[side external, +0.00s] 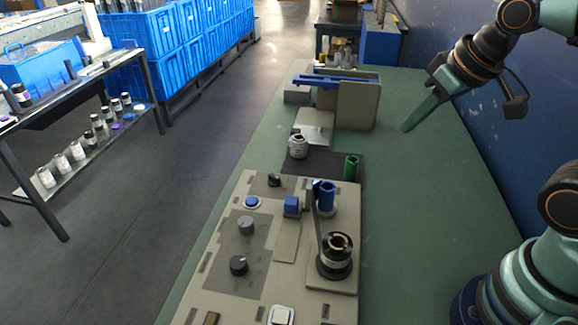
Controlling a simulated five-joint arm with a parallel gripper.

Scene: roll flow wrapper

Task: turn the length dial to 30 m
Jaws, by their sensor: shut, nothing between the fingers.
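The control panel (225,303) lies on the green bench. It carries a black round knob (238,265), a grey round knob (246,225) behind it and a small black selector knob (274,180) near its far edge. I cannot tell which one is the length dial. Scale marks and pointer settings are too small to read. My gripper (406,129) is shut and empty. It hangs above the right part of the bench, behind and to the right of the panel, apart from every knob.
A black and metal roll holder (335,256), a blue roll (327,196) and a blue block (291,205) stand on the panel's right side. A green cylinder (351,167) and a white jar (298,146) stand behind it. The bench (420,210) is clear to the right.

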